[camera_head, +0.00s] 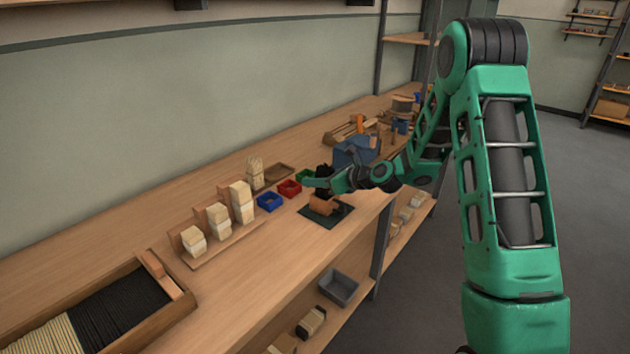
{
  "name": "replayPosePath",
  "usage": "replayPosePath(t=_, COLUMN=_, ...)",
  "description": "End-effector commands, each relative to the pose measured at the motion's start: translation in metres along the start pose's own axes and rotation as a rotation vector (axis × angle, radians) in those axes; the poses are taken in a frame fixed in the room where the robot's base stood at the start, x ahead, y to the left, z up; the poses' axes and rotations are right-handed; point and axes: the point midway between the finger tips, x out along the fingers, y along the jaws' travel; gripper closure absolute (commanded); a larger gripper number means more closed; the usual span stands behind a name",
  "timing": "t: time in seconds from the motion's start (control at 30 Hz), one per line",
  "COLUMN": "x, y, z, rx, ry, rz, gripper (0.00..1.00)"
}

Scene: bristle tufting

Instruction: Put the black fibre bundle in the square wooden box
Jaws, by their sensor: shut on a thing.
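My gripper (313,184) is above the bench, near the small coloured bins. It is shut on a small dark upright thing that looks like the black fibre bundle (323,170); the fingers and my wrist hide part of it. A low brown wooden tray (281,174), which may be the square wooden box, lies to the left of my gripper, behind the bins. Its inside is too small to make out.
Blue (269,202), red (290,188) and green bins stand left of my gripper. A brown block (323,205) sits on a dark mat (341,212) just below. A long tray (178,285) holds black and pale fibres.

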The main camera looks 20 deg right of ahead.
Motion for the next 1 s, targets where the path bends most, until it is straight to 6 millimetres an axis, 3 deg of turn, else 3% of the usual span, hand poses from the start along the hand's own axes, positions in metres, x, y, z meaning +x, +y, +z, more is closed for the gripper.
replayPosePath(t=0.53, x=0.0041, y=-0.0008, z=-0.0108, rx=0.001, ry=0.0, rz=-0.001, gripper=0.88)
replayPosePath(t=0.57, x=0.004, y=-0.0007, z=-0.011, rx=0.001, ry=0.0, rz=-0.001, gripper=0.62)
replayPosePath(t=0.63, x=0.004, y=-0.0008, z=-0.0109, rx=0.001, ry=0.0, rz=-0.001, gripper=0.46)
replayPosePath(t=1.0, x=0.0028, y=-0.0006, z=-0.0075, rx=-0.001, ry=-0.001, rz=-0.001, gripper=0.46)
